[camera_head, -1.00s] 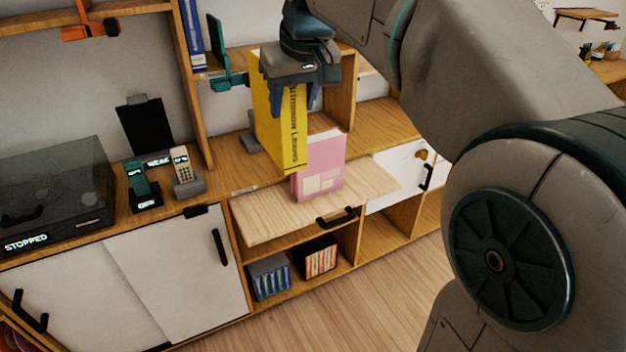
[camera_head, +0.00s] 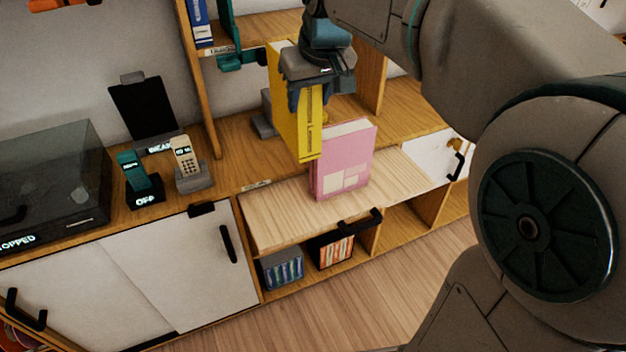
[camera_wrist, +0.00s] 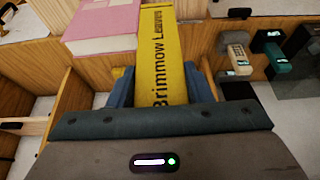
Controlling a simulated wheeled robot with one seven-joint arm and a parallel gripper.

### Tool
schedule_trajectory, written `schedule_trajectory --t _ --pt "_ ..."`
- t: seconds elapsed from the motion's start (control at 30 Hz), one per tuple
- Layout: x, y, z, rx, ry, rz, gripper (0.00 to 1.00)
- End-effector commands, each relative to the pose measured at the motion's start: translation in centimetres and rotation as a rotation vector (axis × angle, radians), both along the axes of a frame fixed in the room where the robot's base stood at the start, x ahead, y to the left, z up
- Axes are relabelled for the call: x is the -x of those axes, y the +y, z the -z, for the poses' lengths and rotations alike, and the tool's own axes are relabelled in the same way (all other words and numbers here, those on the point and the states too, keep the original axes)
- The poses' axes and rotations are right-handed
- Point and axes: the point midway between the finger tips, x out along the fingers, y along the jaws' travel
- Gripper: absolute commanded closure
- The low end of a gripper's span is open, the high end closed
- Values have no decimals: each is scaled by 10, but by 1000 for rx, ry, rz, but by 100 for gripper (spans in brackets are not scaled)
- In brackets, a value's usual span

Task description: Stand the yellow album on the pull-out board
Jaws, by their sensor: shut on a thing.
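The yellow album (camera_head: 290,110) is upright in my gripper (camera_head: 313,88), which is shut on its spine side from above. In the wrist view the yellow album (camera_wrist: 161,60) shows its spine lettering between my gripper's fingers (camera_wrist: 160,88). The pull-out board (camera_head: 275,222) is light wood and extends from the cabinet, with a black handle at its front. A pink album (camera_head: 345,160) stands upright on it, just right of the yellow album. The yellow album's lower end overlaps the pink album's left edge in the head view. I cannot tell whether it touches the board.
A dark glass-lidded player (camera_head: 50,185), a teal phone (camera_head: 135,175) and a cream phone (camera_head: 187,160) stand left on the cabinet top. The board is bare left of the pink album. Boxes of coloured items (camera_head: 282,270) sit in the shelf below.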

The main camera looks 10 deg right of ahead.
Motion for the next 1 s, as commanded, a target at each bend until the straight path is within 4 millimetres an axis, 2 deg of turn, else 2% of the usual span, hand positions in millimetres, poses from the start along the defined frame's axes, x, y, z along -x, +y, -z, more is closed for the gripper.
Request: schedule_trajectory --t 0.1,0.53,0.7,0.87,1.0 --pt "0 0 30 0 -1 0 100" --pt "0 0 131 0 0 -1 100" --pt "-1 0 153 0 -4 -1 100" --pt "-1 0 163 0 -3 -1 100" --pt "0 0 183 -1 -2 0 100"
